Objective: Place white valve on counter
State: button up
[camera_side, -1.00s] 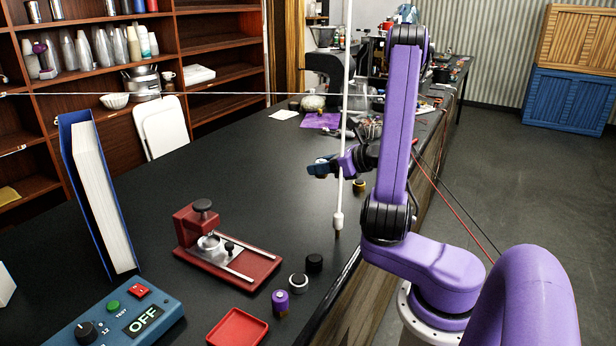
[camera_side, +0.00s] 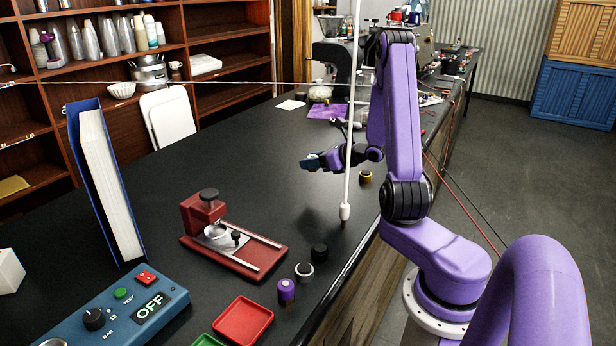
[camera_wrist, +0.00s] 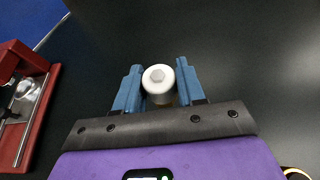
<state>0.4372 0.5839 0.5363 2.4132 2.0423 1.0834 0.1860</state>
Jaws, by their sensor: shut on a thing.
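The white valve (camera_wrist: 158,79) is between the two blue fingers of my gripper (camera_wrist: 158,88) in the wrist view, its pale round top facing the camera. The gripper is shut on it. In the side view my gripper (camera_side: 318,161) is above the black counter (camera_side: 280,130), behind the white pole. The valve cannot be made out clearly there. A shadow lies on the counter below the gripper, and the valve appears clear of the surface.
A red fixture (camera_side: 268,262) stands nearer, with a black cap (camera_side: 319,253), a grey-ringed cap (camera_side: 304,271) and a purple cap (camera_side: 286,290) beside it. A yellow-ringed cap (camera_side: 365,177) is right of the gripper. A white pole (camera_side: 348,190) hangs close by.

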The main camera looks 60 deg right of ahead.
aim_at(308, 186)
jog(key=f, duration=0.1)
jog(key=w+d+f, duration=0.1)
jog(key=w+f, duration=0.1)
jog(key=shift+w+d+f, duration=0.15)
jog(key=shift+w+d, duration=0.05)
jog(key=shift+d, duration=0.05)
jog(key=shift+w+f, duration=0.1)
jog(key=shift+f, duration=1.55)
jog(key=shift+f, duration=0.15)
jog(key=o, duration=1.1)
jog(key=shift+o, duration=0.2)
